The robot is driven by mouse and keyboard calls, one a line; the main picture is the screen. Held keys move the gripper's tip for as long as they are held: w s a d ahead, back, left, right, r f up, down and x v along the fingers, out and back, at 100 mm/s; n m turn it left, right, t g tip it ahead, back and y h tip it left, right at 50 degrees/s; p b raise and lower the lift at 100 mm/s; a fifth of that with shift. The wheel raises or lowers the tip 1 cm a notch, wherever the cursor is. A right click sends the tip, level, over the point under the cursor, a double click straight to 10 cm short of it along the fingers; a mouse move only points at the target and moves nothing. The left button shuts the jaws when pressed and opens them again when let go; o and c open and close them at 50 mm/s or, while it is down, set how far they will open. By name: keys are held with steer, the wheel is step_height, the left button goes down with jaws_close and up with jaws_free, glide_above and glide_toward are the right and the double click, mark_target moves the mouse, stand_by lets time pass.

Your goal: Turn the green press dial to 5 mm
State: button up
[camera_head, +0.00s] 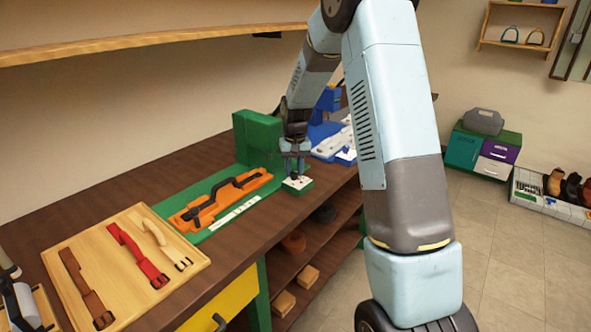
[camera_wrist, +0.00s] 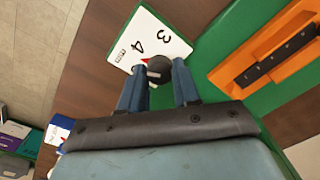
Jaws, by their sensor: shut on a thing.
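The press dial is a small green block with a white face (camera_wrist: 150,38), at the end of the green press. The face shows the numbers 3 and 4 and the letters mm; the rest is hidden by my gripper. In the head view the dial (camera_head: 298,186) sits at the table's front edge, below my gripper (camera_head: 295,168). In the wrist view my gripper (camera_wrist: 159,84) has its two fingers on either side of the dark knob (camera_wrist: 158,69) and is shut on it. A red pointer mark shows beside the knob, close to the 4.
The green press (camera_head: 258,138) stands behind the dial, with an orange fixture (camera_head: 195,217) holding a dark strap on its base. A wooden board (camera_head: 92,238) with several straps lies at the left. A blue machine (camera_head: 325,130) stands behind my gripper.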

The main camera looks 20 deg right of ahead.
steer(key=n, duration=0.3)
steer(key=shift+w+n, duration=0.1)
steer(key=shift+n, duration=0.3)
steer(key=shift+d+n, duration=0.1)
steer(key=shift+n, duration=1.7)
steer(key=o, duration=1.1)
steer(key=shift+c, duration=0.2)
step_height(320, 180, up, 14)
steer(key=shift+f, duration=0.2)
